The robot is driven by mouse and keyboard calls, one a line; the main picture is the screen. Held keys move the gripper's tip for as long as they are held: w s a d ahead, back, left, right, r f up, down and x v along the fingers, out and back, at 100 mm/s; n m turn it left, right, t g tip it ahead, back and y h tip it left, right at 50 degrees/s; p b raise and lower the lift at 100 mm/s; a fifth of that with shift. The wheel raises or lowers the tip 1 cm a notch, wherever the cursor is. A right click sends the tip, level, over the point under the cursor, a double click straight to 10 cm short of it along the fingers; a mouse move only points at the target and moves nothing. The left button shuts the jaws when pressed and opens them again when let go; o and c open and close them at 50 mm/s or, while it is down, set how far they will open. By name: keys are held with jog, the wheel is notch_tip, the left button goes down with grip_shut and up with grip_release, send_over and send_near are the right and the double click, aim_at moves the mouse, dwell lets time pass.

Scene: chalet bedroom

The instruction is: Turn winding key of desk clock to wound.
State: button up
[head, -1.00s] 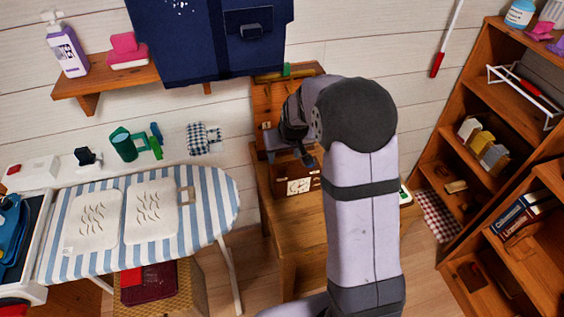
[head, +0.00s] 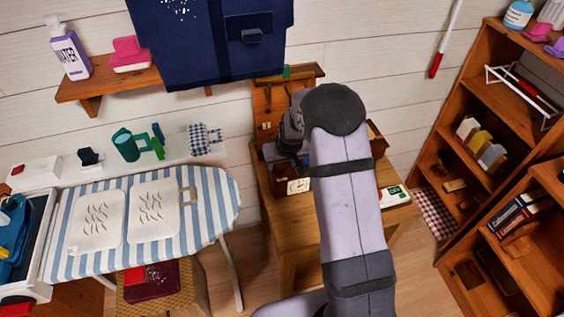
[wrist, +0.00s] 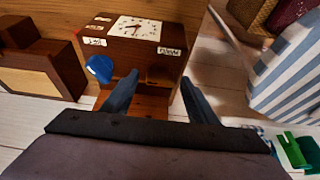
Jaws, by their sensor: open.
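The desk clock (wrist: 138,42) is a brown wooden box with a white dial. It stands near the top middle of the wrist view, with small white labels on it. A blue winding key (wrist: 99,68) sticks out from its near side at the left. My gripper (wrist: 158,82) is open and empty, its two dark fingers pointing at the clock. The key lies to the left of the left finger, seemingly apart from it. In the head view the clock (head: 298,187) is partly hidden by my arm, and my gripper (head: 284,150) is beside it; the key cannot be made out there.
A wooden box with a tan front panel (wrist: 28,82) stands left of the clock in the wrist view. The wooden desk (head: 292,228) has bare room at its front. A striped ironing board (head: 212,200) is to the left, a shelf unit (head: 455,150) to the right.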

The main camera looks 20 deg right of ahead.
jog(key=c, duration=1.1)
jog(key=shift+o, duration=0.2)
jog(key=shift+f+m+b, duration=0.1)
jog(key=shift+m+b, duration=0.3)
jog(key=shift+b, duration=0.05)
